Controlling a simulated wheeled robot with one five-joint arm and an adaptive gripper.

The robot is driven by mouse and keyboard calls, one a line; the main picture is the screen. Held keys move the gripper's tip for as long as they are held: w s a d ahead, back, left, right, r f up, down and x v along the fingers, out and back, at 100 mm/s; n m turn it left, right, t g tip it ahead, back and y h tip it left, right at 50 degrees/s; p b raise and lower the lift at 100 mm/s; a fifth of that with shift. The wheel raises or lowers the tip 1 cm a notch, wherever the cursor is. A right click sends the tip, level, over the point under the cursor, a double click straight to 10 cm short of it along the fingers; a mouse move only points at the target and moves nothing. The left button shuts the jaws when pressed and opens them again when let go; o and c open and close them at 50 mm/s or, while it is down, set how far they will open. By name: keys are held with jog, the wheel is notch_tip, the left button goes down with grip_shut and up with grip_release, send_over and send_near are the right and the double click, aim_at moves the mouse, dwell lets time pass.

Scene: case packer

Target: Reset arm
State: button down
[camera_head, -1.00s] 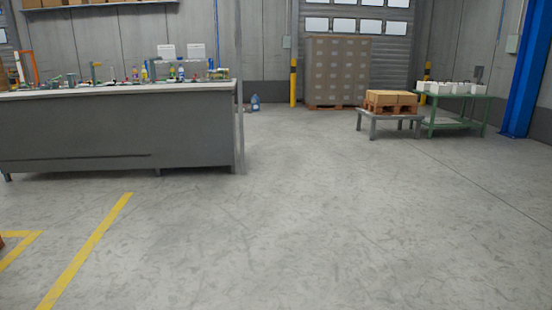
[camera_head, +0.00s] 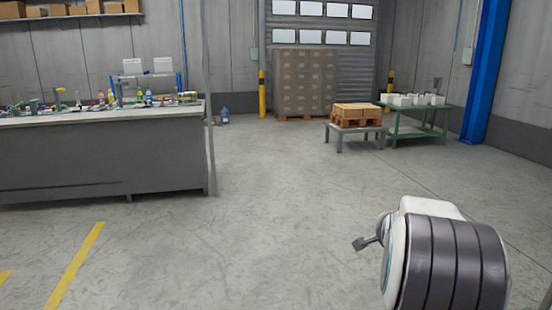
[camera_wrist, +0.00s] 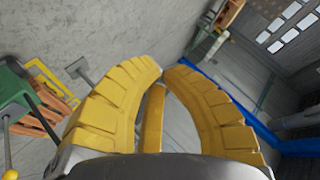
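My gripper (camera_wrist: 163,70) shows in the wrist view as ribbed yellow fingers that curve toward each other. Their tips meet or nearly meet, and I see nothing held between them. A narrow yellow part stands between the fingers, nearer the palm. In the head view, a white and dark grey ribbed part of my arm fills the lower right, raised above the floor. The fingers cannot be made out in the head view.
A grey workbench (camera_head: 90,168) with bottles and small items stands left. Stacked boxes (camera_head: 303,83), a low stand (camera_head: 340,131) with a loaded pallet and a green table (camera_head: 420,128) stand at the back. A blue column (camera_head: 485,75) is right. The middle floor is clear.

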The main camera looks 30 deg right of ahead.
jog(key=s+a+r+n+y+p, duration=0.1)
jog(key=a+r+n+y+p, duration=0.25)
jog(key=a, duration=0.75)
jog(key=s+a+r+n+y+p, duration=0.15)
jog(key=a+r+n+p, duration=0.35)
jog(key=a, duration=0.6)
jog(key=s+a+r+n+g+y+p, duration=0.1)
jog(key=s+a+n+p, duration=0.3)
jog(key=s+a, duration=0.4)
jog(key=s+a+r+n+g+y+p, duration=0.2)
jog(key=s+a+n+p, duration=0.3)
jog(key=s+a, duration=0.3)
jog(key=shift+s+r+n+g, duration=0.2)
jog(key=shift+r+n+g, duration=0.15)
jog(key=shift+r+g, duration=0.45)
jog(key=shift+d, duration=0.1)
